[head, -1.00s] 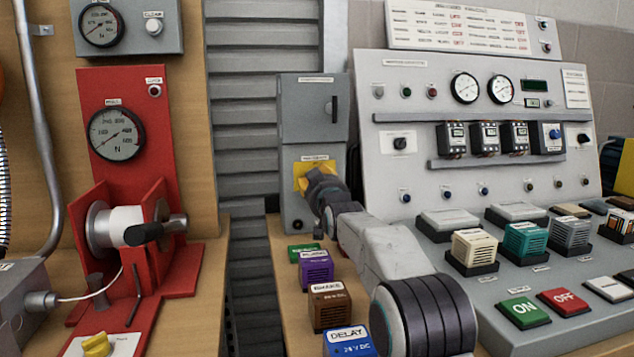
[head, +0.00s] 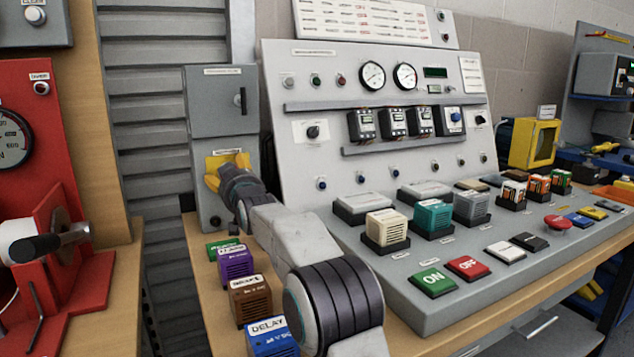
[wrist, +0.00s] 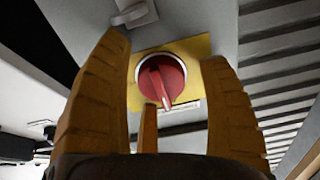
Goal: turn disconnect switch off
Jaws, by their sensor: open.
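The disconnect switch is a red rotary knob (wrist: 161,82) on a yellow plate (wrist: 197,46), between my fingers in the wrist view. Its raised grip runs nearly upright in that view, leaning slightly. My gripper (wrist: 165,55) is open, with one yellow finger on each side of the knob and a third short finger below it. Nothing is held, and I cannot tell whether any finger touches the knob. In the head view my gripper (head: 226,172) is at the yellow plate on the grey cabinet (head: 222,108) and hides the knob.
A large grey control console (head: 380,180) with relay blocks and ON/OFF buttons stands right of my arm. Several coloured blocks, including the blue DELAY block (head: 272,337), line the bench edge below my arm. A red winch stand (head: 70,245) is at the left.

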